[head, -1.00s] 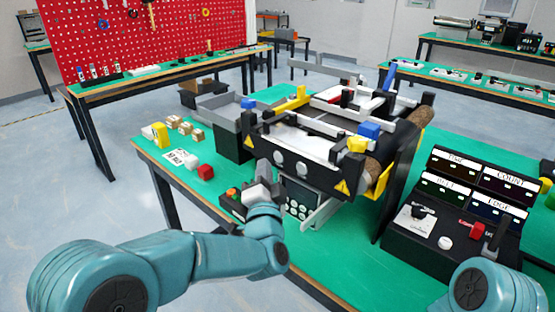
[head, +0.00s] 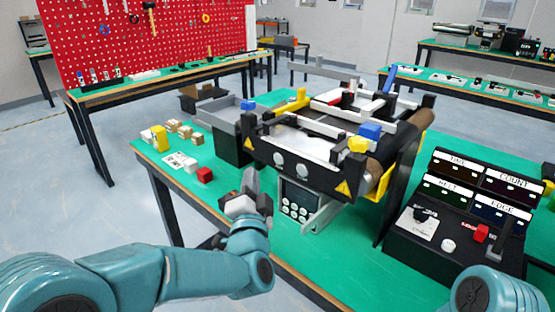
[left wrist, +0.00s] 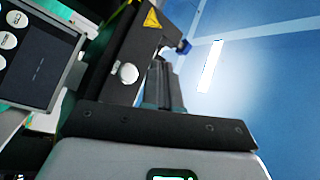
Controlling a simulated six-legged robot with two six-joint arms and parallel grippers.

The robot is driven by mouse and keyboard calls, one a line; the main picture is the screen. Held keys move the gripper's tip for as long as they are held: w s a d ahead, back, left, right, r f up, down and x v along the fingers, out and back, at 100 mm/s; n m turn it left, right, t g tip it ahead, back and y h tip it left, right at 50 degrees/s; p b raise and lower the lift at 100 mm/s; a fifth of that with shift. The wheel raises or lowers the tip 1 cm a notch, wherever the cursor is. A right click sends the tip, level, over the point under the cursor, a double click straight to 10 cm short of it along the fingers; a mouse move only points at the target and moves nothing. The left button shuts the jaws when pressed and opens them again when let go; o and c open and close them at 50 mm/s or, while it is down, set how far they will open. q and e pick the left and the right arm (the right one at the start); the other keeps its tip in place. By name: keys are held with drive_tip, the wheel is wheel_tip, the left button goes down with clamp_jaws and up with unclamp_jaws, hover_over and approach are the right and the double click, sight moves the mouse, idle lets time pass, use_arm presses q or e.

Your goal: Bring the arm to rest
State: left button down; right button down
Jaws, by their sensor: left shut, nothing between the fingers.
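My left gripper (head: 250,184) shows in the head view, just left of the keypad panel at the front of the mini conveyor (head: 320,155). It is shut and holds nothing. My left arm (head: 165,272) reaches in from the lower left above the green bench's front edge. In the left wrist view, part of my gripper (left wrist: 150,127) fills the bottom, with the conveyor's dark frame (left wrist: 128,50) beyond it. My right gripper is not in view.
The keypad panel (head: 298,202) stands close to the gripper's right. A black control console (head: 455,240) is at the right. Open floor lies left of the bench.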

use_arm(q)
drive_tip(key=w+a+f+g+y+p, duration=0.15)
drive_tip(key=a+f+g+p, duration=0.35)
drive_tip(key=a+f, duration=0.5)
drive_tip(key=s+a+f+n+g+h+p, duration=0.1)
drive_tip(key=s+f+g+p, duration=0.15)
drive_tip(key=f, duration=0.35)
drive_tip(key=s+a+f+g+h+p, duration=0.1)
drive_tip(key=s+f, duration=0.3)
drive_tip(key=f, duration=0.3)
drive_tip(key=s+d+f+n+g+h, duration=0.1)
drive_tip(key=s+d+f+n+g, duration=0.1)
drive_tip(key=s, duration=0.7)
drive_tip(key=s+d+f+n+g+h+p, duration=0.1)
drive_tip(key=s+d+f+n+g+h, duration=0.1)
drive_tip(key=s+f+n+g, duration=0.3)
drive_tip(key=s+d+f+n+g+h, duration=0.2)
drive_tip(key=s+d+f+n+g, duration=0.1)
drive_tip(key=s, duration=1)
wheel_tip(320, 180, down, 3)
drive_tip(key=shift+s+r+n+g, duration=0.2)
drive_tip(key=shift+s+n+g, duration=0.15)
drive_tip(key=shift+n+g, duration=0.5)
